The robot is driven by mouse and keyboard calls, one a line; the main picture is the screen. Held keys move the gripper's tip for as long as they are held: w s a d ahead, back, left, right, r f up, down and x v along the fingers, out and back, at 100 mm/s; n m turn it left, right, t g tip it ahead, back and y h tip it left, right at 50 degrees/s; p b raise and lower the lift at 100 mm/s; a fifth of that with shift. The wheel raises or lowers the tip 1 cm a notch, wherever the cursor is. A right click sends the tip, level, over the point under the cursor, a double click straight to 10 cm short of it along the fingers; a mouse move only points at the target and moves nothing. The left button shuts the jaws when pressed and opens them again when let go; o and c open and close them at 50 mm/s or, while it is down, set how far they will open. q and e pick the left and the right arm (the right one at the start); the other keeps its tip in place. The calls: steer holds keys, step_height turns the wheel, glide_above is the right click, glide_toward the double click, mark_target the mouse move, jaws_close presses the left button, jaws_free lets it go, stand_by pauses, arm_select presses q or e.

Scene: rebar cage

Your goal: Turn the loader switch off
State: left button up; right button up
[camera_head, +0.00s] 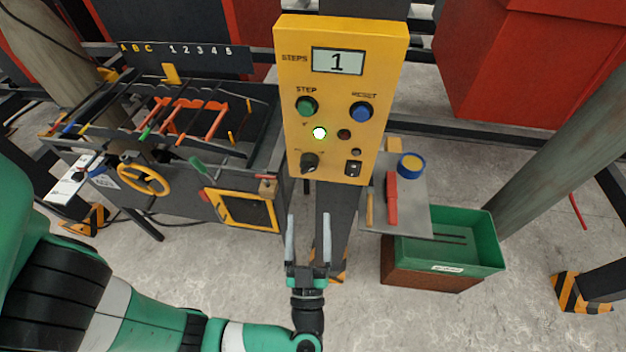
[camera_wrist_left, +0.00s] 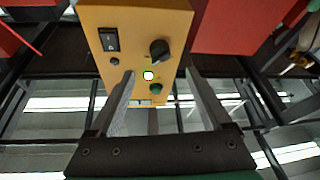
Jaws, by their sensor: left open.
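A yellow control panel (camera_head: 340,95) stands upright in the middle of the head view. Low on it are a black rotary knob (camera_head: 310,161) and a black rocker switch (camera_head: 353,169). I cannot read which one is the loader switch. In the left wrist view, the knob (camera_wrist_left: 159,50) and rocker (camera_wrist_left: 109,39) show upside down on the panel. A round light (camera_head: 320,133) glows bright green-white. My left gripper (camera_head: 308,236) is open and empty, below the panel and apart from the controls. Its fingers (camera_wrist_left: 158,76) point towards the panel. My right gripper is not in view.
The panel also has a green button (camera_head: 307,106), a blue button (camera_head: 360,111) and a display (camera_head: 337,61) reading 1. A rebar bench (camera_head: 110,175) stands left. A grey shelf (camera_head: 411,205) with tools and a green bin (camera_head: 480,240) are at right.

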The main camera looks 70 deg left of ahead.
mark_target(309, 165)
arm_select(q)
steer(key=x, duration=1.1)
steer(key=shift+w+a+r, duration=0.1)
steer(key=shift+a+r, duration=0.1)
steer(key=shift+a, duration=0.1)
steer(key=shift+c, duration=0.3)
jaws_close()
